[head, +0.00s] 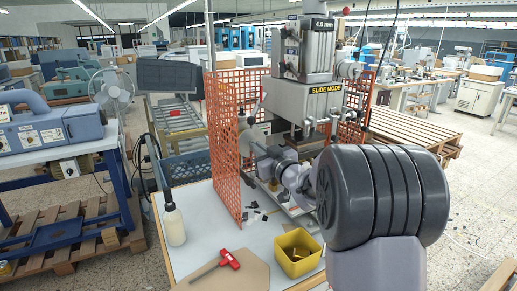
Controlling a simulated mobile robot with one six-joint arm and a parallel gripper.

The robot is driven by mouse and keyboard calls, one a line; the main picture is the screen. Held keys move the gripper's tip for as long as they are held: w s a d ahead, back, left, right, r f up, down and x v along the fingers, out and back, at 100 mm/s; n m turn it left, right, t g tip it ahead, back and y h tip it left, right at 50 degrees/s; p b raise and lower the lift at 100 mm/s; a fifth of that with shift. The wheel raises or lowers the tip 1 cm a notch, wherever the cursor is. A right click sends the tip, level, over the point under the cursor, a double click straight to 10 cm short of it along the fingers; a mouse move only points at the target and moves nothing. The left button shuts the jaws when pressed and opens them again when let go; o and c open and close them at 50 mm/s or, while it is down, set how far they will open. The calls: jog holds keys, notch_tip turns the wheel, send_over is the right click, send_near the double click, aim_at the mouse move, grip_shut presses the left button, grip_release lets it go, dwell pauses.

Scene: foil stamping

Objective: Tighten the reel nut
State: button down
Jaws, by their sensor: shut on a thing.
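The grey foil stamping machine (305,100) with its "SLIDE MODE" label stands on the white table (195,215), partly behind my arm. My arm reaches in from the right. My gripper (251,143) is at the machine's left side, close to the orange mesh guard. It is small in the view and partly covered by my wrist. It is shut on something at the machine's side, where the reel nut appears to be. The nut itself is too small and too hidden to make out.
An orange mesh guard (222,150) stands just left of my gripper. Small dark scraps (252,212) lie below the machine.

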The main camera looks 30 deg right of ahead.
jog(key=shift+m+p, duration=1.85)
jog(key=shift+m, duration=7.35)
jog(key=c, duration=1.6)
grip_release()
